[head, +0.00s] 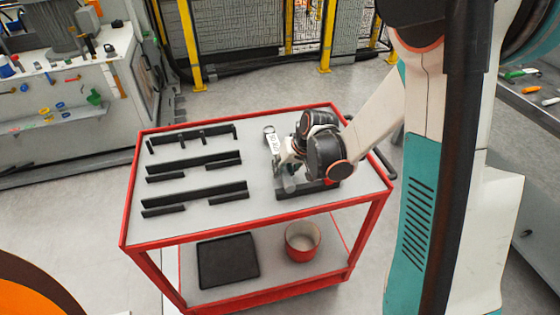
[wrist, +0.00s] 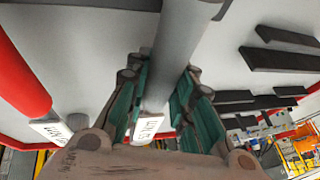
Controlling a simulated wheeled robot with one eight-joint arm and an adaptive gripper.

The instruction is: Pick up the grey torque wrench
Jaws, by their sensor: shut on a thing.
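The grey torque wrench (wrist: 180,45) is a smooth grey cylinder with a white tag (wrist: 150,124) near its end in the wrist view. My gripper (wrist: 155,95) is shut on it, with teal-lined fingers on both sides. In the head view my gripper (head: 290,165) is low over the right part of the cart top, largely hidden by my wrist. A grey part of the wrench (head: 290,186) shows below it. I cannot tell whether the wrench touches its black holder (head: 308,191).
A red tool (wrist: 22,75) with a white tag lies beside the grey wrench. The red-framed cart (head: 131,222) has several black holders (head: 195,162) on its left half. Its lower shelf carries a black tray (head: 228,261) and a red bucket (head: 302,242).

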